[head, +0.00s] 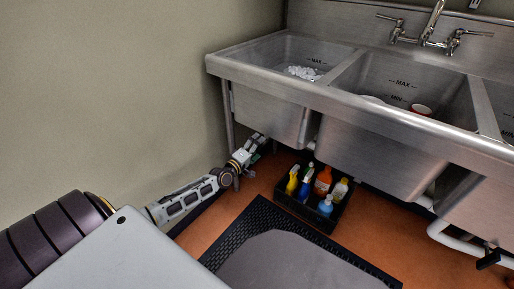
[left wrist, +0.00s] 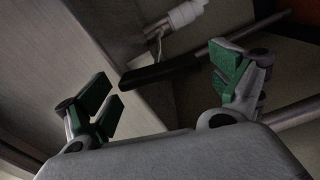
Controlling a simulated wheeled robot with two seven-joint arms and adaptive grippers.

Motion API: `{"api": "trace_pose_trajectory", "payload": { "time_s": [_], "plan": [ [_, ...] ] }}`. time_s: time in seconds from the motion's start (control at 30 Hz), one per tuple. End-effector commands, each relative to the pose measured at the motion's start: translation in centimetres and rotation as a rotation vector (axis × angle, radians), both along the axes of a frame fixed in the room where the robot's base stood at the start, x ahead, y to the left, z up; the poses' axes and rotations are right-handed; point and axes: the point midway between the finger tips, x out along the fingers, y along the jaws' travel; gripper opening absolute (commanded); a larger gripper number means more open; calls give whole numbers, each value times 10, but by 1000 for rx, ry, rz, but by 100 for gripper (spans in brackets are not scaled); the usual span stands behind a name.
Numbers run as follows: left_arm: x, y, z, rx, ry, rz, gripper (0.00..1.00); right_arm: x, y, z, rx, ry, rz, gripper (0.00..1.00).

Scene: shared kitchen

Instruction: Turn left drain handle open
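The left drain handle (left wrist: 158,74), a black bar on a thin metal stem, shows in the left wrist view. It lies crosswise beyond my left gripper (left wrist: 165,86), between the lines of its two fingers. The green-padded fingers are spread wide, and nothing is held. I cannot tell the exact gap between fingers and handle. In the head view my left gripper (head: 252,146) is low beside the left basin (head: 268,103), near the sink's front left leg. The left handle is hidden in that view. My right gripper is not in view.
A black caddy (head: 310,220) of bottles stands on the floor, right of my left arm. A black-edged mat (head: 222,246) lies in front. A wall is close on the left. A white pipe fitting (left wrist: 182,17) and a metal bar (left wrist: 262,28) are near the handle.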

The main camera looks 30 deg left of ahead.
Motion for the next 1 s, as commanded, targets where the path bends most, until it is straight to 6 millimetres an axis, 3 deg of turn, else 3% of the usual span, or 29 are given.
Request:
{"api": "trace_pose_trajectory", "payload": {
  "time_s": [0.53, 1.0],
  "plan": [
    [-4, -1, -1, 0, 1, -1, 96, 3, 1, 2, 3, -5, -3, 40],
    [-33, 2, -1, 1, 2, -2, 96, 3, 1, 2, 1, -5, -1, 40]
  ]
}}
